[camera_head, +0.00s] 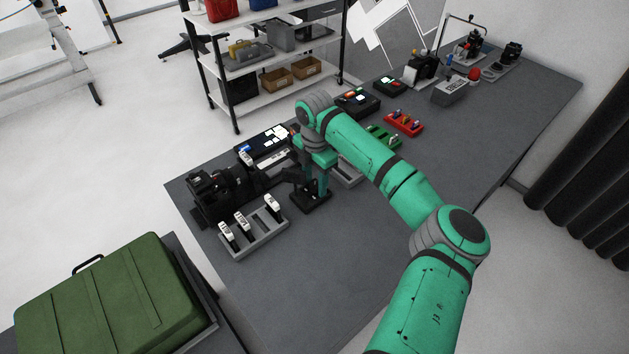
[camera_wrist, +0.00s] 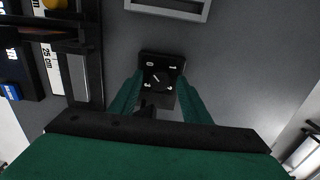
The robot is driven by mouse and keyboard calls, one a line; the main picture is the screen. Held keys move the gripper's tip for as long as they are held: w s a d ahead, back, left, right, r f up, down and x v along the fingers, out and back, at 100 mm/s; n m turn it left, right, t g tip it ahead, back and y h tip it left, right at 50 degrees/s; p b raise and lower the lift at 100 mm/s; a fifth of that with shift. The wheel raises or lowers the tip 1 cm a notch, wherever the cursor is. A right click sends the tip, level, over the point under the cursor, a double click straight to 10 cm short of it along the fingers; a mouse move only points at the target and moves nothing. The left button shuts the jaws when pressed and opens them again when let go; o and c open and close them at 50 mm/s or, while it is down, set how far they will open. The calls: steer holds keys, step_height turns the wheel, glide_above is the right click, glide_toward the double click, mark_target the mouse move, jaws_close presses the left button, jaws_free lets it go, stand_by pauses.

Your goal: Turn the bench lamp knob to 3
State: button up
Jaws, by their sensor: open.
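The bench lamp knob unit (camera_wrist: 162,60) is a small black box in the wrist view. Its top has white marks around a dark dial with a short slanted white line; one mark reads 0 at the upper left, and the others are small. I cannot tell which mark the line indicates. My gripper (camera_wrist: 160,78) is open, with one green finger on each side of the dial; contact cannot be told. In the head view my gripper (camera_head: 311,182) points down over the black base (camera_head: 312,203), hiding much of it.
A grey rack (camera_head: 262,238) with several white-topped tools stands left of my gripper. Black equipment (camera_head: 215,192) lies behind it. Red (camera_head: 404,123) and green trays lie farther right. The front of the grey bench (camera_head: 310,270) is clear.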

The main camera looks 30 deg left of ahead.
steer(key=c, duration=1)
steer(key=shift+c, duration=0.2)
steer(key=shift+m, duration=0.4)
steer(key=m, duration=0.4)
steer(key=shift+s+a+m, duration=0.1)
steer(key=shift+m, duration=0.2)
steer(key=m, duration=0.5)
steer(key=shift+m, duration=0.4)
steer(key=o, duration=1)
steer(key=shift+o, duration=0.2)
